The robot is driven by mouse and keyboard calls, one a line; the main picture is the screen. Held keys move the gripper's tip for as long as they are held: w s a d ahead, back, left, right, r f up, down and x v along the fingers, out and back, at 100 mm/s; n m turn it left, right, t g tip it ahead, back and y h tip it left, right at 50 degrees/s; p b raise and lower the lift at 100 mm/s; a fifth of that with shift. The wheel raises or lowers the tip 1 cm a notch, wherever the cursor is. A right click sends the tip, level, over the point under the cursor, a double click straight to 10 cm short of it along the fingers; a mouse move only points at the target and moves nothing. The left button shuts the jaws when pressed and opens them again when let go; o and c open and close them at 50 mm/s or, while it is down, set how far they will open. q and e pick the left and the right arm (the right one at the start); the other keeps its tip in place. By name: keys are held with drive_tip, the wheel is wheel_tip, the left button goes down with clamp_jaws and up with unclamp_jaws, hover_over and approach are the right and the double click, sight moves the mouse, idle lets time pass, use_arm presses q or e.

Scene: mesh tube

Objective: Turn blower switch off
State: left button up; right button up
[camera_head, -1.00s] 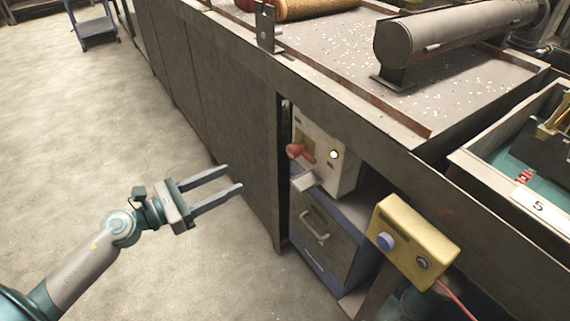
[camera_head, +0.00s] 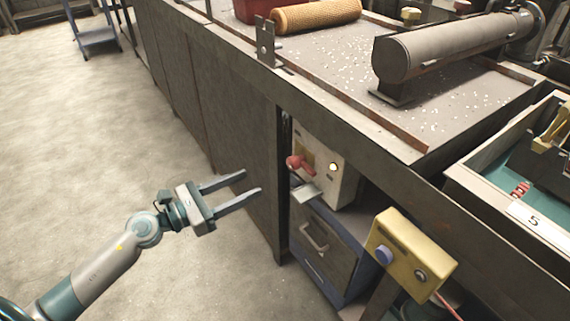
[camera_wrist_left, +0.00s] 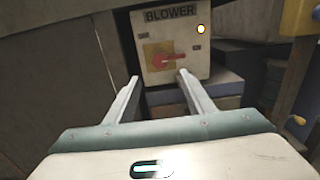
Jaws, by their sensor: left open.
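The blower switch box (camera_head: 338,178) is a pale box in the recess under the bench. A red rotary handle (camera_head: 299,163) on a yellow plate and a lit round lamp (camera_head: 333,167) are on its front. In the left wrist view the box carries the label BLOWER (camera_wrist_left: 170,14), and the red handle (camera_wrist_left: 168,61) points to the right, roughly level. My left gripper (camera_head: 254,182) is open and empty, short of the handle and a little below it in the head view. In the wrist view its fingers (camera_wrist_left: 158,80) frame the switch without touching it. My right gripper is not in view.
A yellow button box (camera_head: 413,256) on a post stands right of the switch. A drawer cabinet (camera_head: 322,240) is below the switch box. The dark bench side panel (camera_head: 235,135) borders the recess on the left.

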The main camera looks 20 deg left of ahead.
sight(289, 165)
use_arm(q)
drive_tip(key=p+x, duration=0.2)
drive_tip(key=x, duration=1)
drive_tip(key=shift+w+d+p, duration=0.25)
drive_tip(key=shift+p, duration=0.15)
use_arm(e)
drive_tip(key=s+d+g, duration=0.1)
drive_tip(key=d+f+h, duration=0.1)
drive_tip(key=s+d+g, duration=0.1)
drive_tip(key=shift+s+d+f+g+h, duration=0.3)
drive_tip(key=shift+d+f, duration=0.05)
use_arm(q)
drive_tip(key=c, duration=1.1)
drive_tip(key=shift+o, duration=0.2)
